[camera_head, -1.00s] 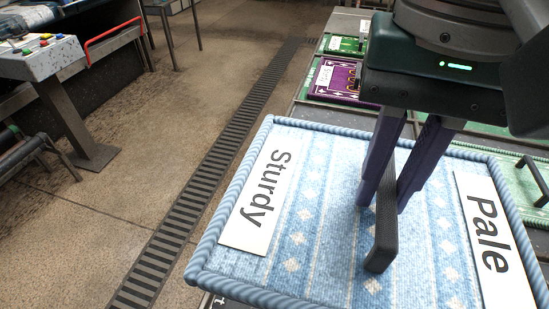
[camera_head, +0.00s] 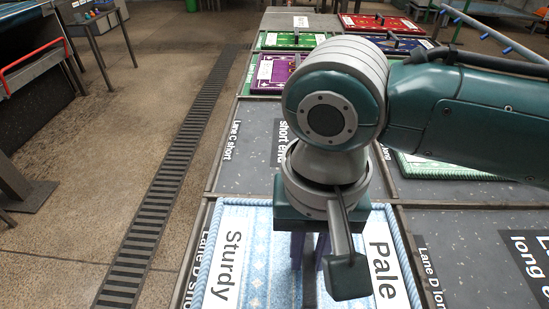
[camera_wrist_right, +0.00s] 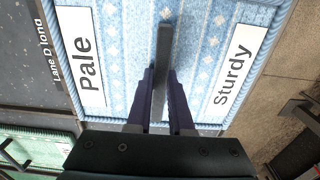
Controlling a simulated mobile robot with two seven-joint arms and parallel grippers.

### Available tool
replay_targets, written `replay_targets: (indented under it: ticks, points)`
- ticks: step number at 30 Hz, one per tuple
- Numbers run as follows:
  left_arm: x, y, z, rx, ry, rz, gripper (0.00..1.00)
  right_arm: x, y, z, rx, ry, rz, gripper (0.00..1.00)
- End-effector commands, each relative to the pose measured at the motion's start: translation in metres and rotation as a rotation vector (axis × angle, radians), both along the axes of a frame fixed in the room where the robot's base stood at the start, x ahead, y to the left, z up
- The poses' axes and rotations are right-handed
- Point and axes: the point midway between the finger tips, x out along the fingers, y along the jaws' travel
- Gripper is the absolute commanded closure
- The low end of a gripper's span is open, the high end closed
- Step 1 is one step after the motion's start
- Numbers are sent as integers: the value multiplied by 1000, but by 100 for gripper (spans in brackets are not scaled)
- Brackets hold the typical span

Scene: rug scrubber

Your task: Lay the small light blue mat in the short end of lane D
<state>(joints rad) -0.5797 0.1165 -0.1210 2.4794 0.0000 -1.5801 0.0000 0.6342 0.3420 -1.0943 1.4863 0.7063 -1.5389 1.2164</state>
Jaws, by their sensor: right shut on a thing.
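The light blue mat (camera_head: 262,283) has a rope-like rim, pale patterned stripes and the labels "Sturdy" and "Pale". It lies flat over the short end of lane D (camera_head: 203,228), beside the "Lane D long" marking; I cannot tell whether it touches the surface. My right gripper (camera_head: 312,265) is shut on the mat's dark handle, partly hidden behind the arm in the head view. In the right wrist view the mat (camera_wrist_right: 205,50) fills the middle, and the fingers (camera_wrist_right: 161,78) close around the handle. My left gripper is not in view.
The short end of lane C (camera_head: 238,150) is bare behind the mat. A green mat (camera_head: 435,168) lies in lane C's long end. Purple (camera_head: 272,76), green (camera_head: 290,40) and red (camera_head: 385,26) mats lie farther back. Lane D's long end (camera_head: 470,265) looks clear.

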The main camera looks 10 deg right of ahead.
Motion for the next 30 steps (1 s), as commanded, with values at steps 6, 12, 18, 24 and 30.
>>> replay_targets:
  ticks: [6, 12, 18, 24, 30]
  points:
    - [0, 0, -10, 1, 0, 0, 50, 0, 0, -26, 0, 0, 0, 100]
    - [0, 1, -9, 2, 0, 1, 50, 0, 1, -25, 1, 0, 0, 100]
    - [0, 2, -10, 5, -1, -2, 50, 0, 0, -28, 1, 0, 0, 75]
    - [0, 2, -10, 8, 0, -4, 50, 0, 0, -28, 1, 0, -1, 53]
    - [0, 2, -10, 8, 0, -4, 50, 0, 0, -28, 0, 0, -1, 51]
